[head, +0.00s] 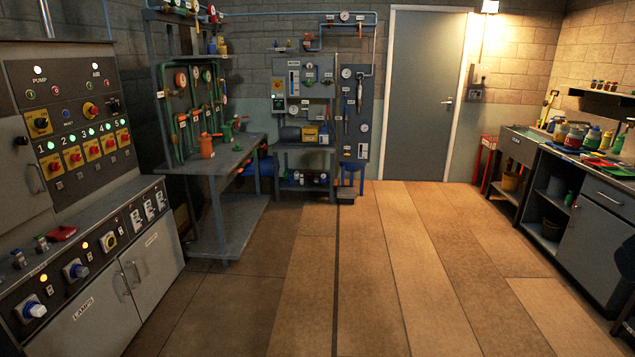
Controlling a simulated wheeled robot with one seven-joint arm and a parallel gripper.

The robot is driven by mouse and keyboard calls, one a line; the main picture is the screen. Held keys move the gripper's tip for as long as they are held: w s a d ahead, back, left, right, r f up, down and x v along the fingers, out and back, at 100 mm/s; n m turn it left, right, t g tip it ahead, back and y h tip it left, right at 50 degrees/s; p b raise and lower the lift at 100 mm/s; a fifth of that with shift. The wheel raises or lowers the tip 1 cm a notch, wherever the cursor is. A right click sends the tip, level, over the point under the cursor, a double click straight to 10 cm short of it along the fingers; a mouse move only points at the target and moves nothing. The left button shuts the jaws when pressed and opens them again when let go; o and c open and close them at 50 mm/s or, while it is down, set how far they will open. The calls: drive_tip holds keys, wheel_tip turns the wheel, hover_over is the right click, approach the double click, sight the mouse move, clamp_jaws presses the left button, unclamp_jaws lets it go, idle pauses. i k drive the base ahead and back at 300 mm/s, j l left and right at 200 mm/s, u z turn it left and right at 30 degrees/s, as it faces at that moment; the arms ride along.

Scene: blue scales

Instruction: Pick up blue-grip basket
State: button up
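I cannot make out a blue-grip basket for certain in the head view. Small containers stand on the left workbench, among them an orange-brown pot (206,147). A cluster of bottles and coloured items (575,137) stands on the right counter; they are too small to tell apart well. My gripper is not in view.
A control panel cabinet (95,290) fills the left side. A grey workbench (225,165) stands behind it. A gauge station (305,150) is at the back, beside a closed grey door (425,95). Dark cabinets (600,235) line the right. The wooden floor (400,270) between is clear.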

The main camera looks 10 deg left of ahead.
sight(212, 49)
drive_tip(key=i+u, duration=0.1)
drive_tip(key=i, duration=1.7)
drive_tip(key=i+u, duration=0.15)
drive_tip(key=i, duration=0.45)
drive_tip(key=i+l+u, duration=0.1)
drive_tip(key=i, duration=0.55)
drive_tip(key=i+l+u, duration=0.15)
drive_tip(key=i, duration=0.45)
drive_tip(key=i+j+u, duration=0.1)
drive_tip(key=i+u, duration=0.15)
drive_tip(key=i, duration=0.7)
drive_tip(key=i+l+u, duration=0.1)
drive_tip(key=i+u, duration=0.2)
drive_tip(key=i, duration=0.65)
